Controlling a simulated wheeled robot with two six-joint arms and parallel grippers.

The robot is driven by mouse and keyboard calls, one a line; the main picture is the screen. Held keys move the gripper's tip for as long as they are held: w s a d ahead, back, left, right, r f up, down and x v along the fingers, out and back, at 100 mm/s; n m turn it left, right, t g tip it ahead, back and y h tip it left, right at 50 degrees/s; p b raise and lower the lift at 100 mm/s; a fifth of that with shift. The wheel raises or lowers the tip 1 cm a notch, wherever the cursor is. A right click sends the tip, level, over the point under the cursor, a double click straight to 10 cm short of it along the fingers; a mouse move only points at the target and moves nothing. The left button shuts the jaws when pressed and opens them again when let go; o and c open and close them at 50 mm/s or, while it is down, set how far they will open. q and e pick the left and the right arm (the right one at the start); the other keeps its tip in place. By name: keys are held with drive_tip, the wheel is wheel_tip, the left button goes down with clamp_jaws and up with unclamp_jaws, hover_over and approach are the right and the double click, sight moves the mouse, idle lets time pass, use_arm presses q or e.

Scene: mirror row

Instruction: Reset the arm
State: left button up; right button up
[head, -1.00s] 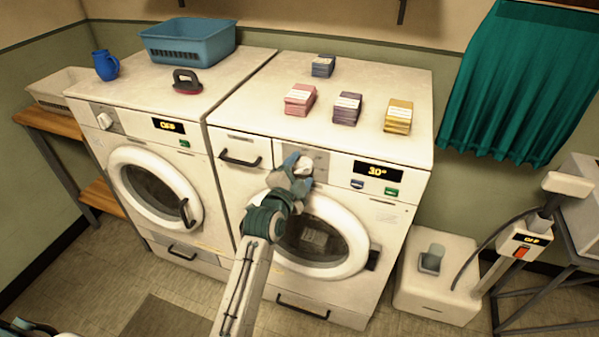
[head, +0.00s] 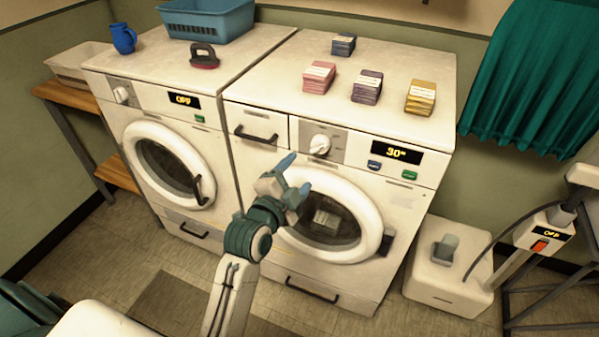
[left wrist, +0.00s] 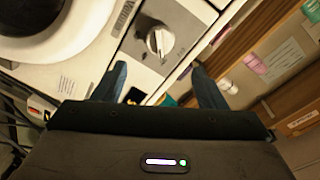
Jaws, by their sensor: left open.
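My left gripper (head: 296,174) is open and empty. It hangs in front of the right washing machine (head: 420,225), below its control panel and apart from the dial (head: 320,145). The right gripper cannot be made out; part of my own body shows at the lower left of the head view.
The left washing machine (head: 140,120) shows OFF. Several stacks of packets, such as the pink stack (head: 319,77), stand on the right machine. A blue basket (head: 207,22) and a dark-handled iron-like item (head: 204,58) are on the left one. A white floor unit (head: 447,285) stands at right.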

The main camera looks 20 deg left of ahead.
idle(0.3)
use_arm(q)
wheel_tip(320, 180, down, 33)
drive_tip(key=s+a+n+g, duration=0.1)
drive_tip(key=s+n+g, duration=0.2)
drive_tip(key=n+g, duration=0.25)
drive_tip(key=s+a+f+n+g+y, duration=0.1)
drive_tip(key=s+f, duration=0.2)
drive_tip(key=f, duration=0.3)
drive_tip(key=s+a+f+g, duration=0.1)
drive_tip(key=s+f+g, duration=0.15)
drive_tip(key=f, duration=0.25)
drive_tip(key=s+a+f+n+g, duration=0.2)
drive_tip(key=s+f, duration=0.7)
drive_tip(key=s, duration=0.1)
drive_tip(key=s+a+f+n+g, duration=0.2)
drive_tip(key=s+f, duration=0.6)
drive_tip(key=s, duration=0.1)
drive_tip(key=s+a+f+n+g, duration=0.1)
drive_tip(key=s+a+f, duration=0.1)
drive_tip(key=s, duration=0.7)
drive_tip(key=s+a+f+n+g+y, duration=0.1)
drive_tip(key=s+f, duration=0.4)
drive_tip(key=s, duration=0.5)
drive_tip(key=shift+a+g, duration=0.4)
drive_tip(key=shift+g, duration=0.1)
drive_tip(key=shift+w, duration=0.15)
